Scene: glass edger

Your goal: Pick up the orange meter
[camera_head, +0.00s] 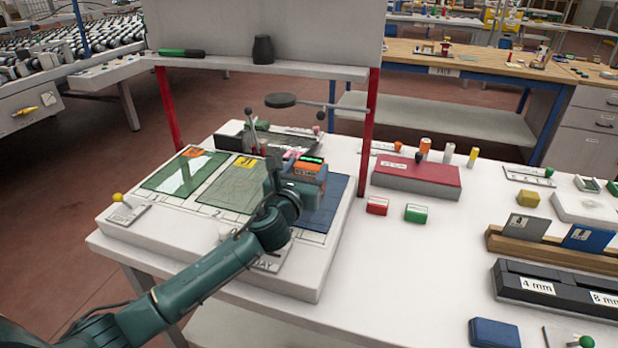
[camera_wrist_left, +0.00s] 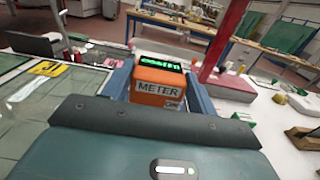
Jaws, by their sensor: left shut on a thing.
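The orange meter (camera_wrist_left: 158,88) has a dark top with a lit green display and a label reading METER in the left wrist view. My left gripper (camera_wrist_left: 158,95) is shut on it, with a blue-grey finger on each side. In the head view the meter (camera_head: 309,168) shows at the end of my left arm, over the right part of the white work board. My left gripper (camera_head: 300,180) partly hides it there. I cannot tell whether the meter touches the board or is lifted. My right gripper is in neither view.
Glass panes (camera_head: 185,172) lie on the board to the left, with a blue panel (camera_head: 335,200) at right. A red post (camera_head: 369,130) stands close behind. Red (camera_head: 377,206) and green (camera_head: 416,213) blocks sit to the right. The table's front middle is clear.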

